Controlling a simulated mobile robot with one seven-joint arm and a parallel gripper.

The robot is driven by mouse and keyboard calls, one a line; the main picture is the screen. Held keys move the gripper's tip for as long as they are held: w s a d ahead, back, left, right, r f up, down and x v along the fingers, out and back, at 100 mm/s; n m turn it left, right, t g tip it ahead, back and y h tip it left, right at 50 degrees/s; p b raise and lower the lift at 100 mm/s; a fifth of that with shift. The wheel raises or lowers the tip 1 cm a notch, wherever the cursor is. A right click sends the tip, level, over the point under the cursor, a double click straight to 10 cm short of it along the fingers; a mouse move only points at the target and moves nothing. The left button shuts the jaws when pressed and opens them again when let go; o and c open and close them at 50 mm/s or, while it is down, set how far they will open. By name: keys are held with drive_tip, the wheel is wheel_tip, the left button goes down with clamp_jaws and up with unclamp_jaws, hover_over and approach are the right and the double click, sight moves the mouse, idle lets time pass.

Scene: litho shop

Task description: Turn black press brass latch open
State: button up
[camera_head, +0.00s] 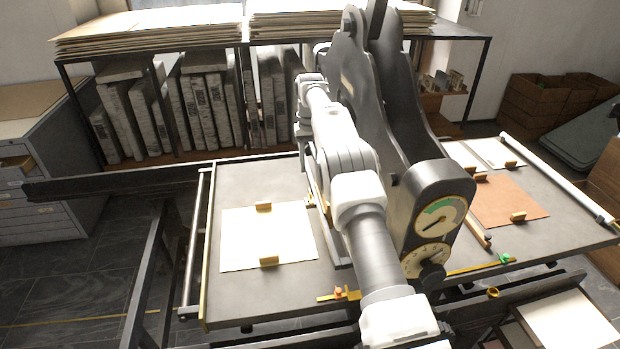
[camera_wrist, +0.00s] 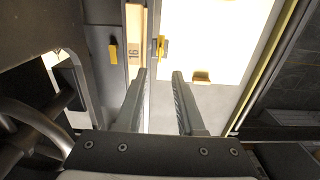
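The black press (camera_head: 352,100) stands in the middle of the head view, with its flat bed on both sides and a gauge housing (camera_head: 437,215) in front. A small brass fitting (camera_head: 311,203) shows on the bed just left of my arm. In the wrist view, a brass piece with a dark post (camera_wrist: 160,47) is beyond my fingertips, at the edge of a white sheet. I cannot tell for certain which brass part is the latch. My gripper (camera_wrist: 159,73) is open, with nothing between its fingers. My arm hides its fingers in the head view.
A white sheet (camera_head: 265,238) with brass clips lies on the left bed. A rack of stones (camera_head: 205,110) stands behind.

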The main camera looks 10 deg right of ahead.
wheel_tip(320, 180, up, 8)
drive_tip(key=p, duration=0.4)
drive_tip(key=shift+p, duration=0.4)
drive_tip(key=shift+r, duration=0.1)
drive_tip(key=s+r+t, duration=0.1)
drive_tip(key=s+r, duration=0.1)
drive_tip(key=r, duration=0.5)
drive_tip(key=s+r, duration=0.3)
drive_tip(key=r, duration=0.4)
drive_tip(key=s+r+t, duration=0.2)
drive_tip(key=s+r, duration=0.7)
drive_tip(key=s, duration=0.3)
drive_tip(key=s+r+t, duration=0.1)
drive_tip(key=s, duration=1.4)
drive_tip(key=s+f, duration=0.4)
drive_tip(key=s, duration=0.3)
drive_tip(key=s+a+f+t, duration=0.1)
drive_tip(key=s+f, duration=0.3)
drive_tip(key=s, duration=0.3)
drive_tip(key=shift+s+t, duration=0.3)
